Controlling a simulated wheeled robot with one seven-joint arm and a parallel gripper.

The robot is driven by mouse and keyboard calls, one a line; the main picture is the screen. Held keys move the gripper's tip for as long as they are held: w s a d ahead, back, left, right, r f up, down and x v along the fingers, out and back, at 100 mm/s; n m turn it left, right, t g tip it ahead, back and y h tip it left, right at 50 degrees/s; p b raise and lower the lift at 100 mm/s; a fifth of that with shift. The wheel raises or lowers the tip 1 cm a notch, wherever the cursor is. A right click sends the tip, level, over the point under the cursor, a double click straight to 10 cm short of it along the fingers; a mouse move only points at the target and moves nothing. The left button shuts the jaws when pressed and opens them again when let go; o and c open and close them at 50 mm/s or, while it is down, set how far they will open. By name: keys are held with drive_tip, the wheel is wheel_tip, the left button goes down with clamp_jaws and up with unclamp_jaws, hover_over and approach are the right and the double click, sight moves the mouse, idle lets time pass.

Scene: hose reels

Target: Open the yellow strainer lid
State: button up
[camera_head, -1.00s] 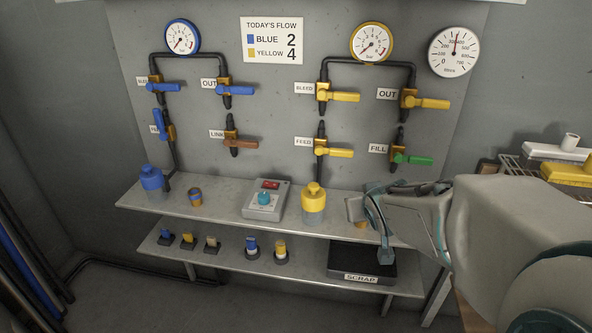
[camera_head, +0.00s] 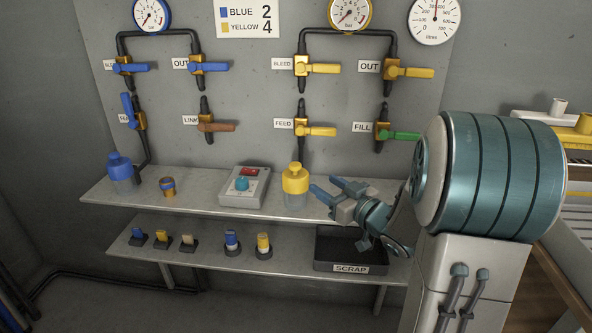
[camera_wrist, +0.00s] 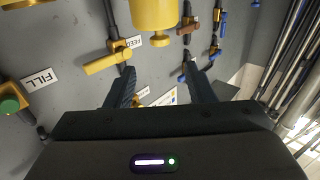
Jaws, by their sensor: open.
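The yellow strainer (camera_head: 295,200) stands upright on the upper shelf, with a clear lower body. Its yellow lid (camera_head: 295,180), topped by a small knob, sits on it. My gripper (camera_head: 324,187) is open and empty just right of the strainer, its two fingers pointing left at the lid. A small gap seems to remain between fingers and lid. In the wrist view the picture is turned over; the yellow lid (camera_wrist: 155,14) shows at the top edge, beyond the open fingers (camera_wrist: 158,72), with its knob hanging down.
A control box (camera_head: 240,187) stands left of the strainer, and a blue strainer (camera_head: 122,168) farther left. The yellow feed valve (camera_head: 314,130) is on the wall above. A black scrap tray (camera_head: 340,250) sits on the lower shelf beneath my gripper.

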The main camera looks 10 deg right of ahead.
sight(299, 168)
drive_tip(key=b+x, duration=0.1)
drive_tip(key=x, duration=1.1)
drive_tip(key=shift+w+a, duration=0.15)
drive_tip(key=shift+w, duration=0.15)
clamp_jaws()
